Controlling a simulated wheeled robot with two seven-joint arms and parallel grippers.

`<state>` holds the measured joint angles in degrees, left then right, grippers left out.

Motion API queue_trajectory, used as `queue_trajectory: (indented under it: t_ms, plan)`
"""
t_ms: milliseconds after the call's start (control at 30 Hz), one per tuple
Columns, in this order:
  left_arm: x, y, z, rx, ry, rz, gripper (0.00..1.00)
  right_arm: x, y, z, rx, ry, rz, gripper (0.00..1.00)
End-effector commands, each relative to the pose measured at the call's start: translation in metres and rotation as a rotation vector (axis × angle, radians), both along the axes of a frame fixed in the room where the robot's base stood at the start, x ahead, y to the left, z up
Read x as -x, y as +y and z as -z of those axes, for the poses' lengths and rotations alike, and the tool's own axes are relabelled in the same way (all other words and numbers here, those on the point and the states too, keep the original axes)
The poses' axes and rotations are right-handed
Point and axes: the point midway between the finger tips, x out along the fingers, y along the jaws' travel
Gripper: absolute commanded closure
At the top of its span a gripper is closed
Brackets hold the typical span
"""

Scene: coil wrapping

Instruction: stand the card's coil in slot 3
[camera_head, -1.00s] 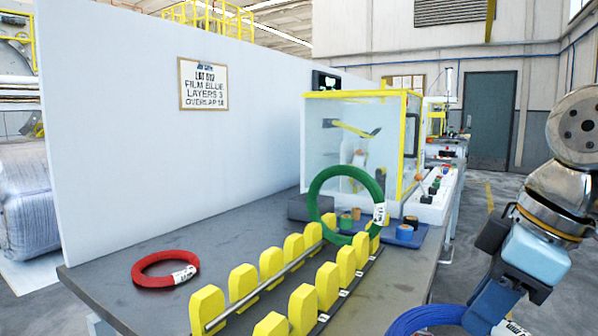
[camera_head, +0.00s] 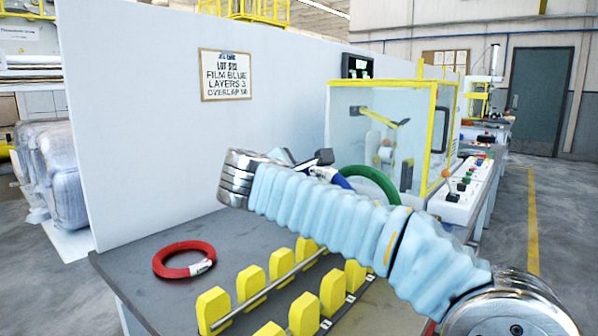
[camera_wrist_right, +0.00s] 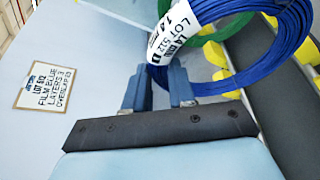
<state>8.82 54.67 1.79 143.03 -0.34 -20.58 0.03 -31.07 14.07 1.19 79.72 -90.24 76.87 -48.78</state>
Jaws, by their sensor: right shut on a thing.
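The card (camera_head: 226,75) on the white wall reads film blue, layers 3; its lot number looks like 512. My right gripper (camera_wrist_right: 160,88) is shut on the blue coil (camera_wrist_right: 222,86), whose white tag (camera_wrist_right: 178,26) also reads LOT 512. In the head view my right arm crosses above the rack, hiding most of the blue coil (camera_head: 338,181). The slotted rack (camera_head: 213,309) has two rows of yellow posts; its far part is hidden, and slot numbers are unreadable. The coil is held up near the green coil (camera_head: 374,184). My left gripper is out of view.
A red coil (camera_head: 184,261) lies flat on the grey table (camera_head: 150,242), left of the rack. The green coil stands at the rack's far end. Behind it is a clear-walled, yellow-framed machine (camera_head: 382,133), with a button panel (camera_head: 462,195) to its right.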

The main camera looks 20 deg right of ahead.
Motion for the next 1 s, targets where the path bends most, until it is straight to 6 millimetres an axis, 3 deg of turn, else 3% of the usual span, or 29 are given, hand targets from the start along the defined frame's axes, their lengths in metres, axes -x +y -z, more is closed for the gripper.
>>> queue_trajectory:
  t_ms: [567,1000]
  plan:
    - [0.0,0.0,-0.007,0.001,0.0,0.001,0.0,-0.002,0.006,-0.004,0.009,0.0,-0.009,1.0]
    - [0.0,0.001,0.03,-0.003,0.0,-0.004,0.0,-0.002,0.005,0.042,0.008,0.002,-0.008,1.0]
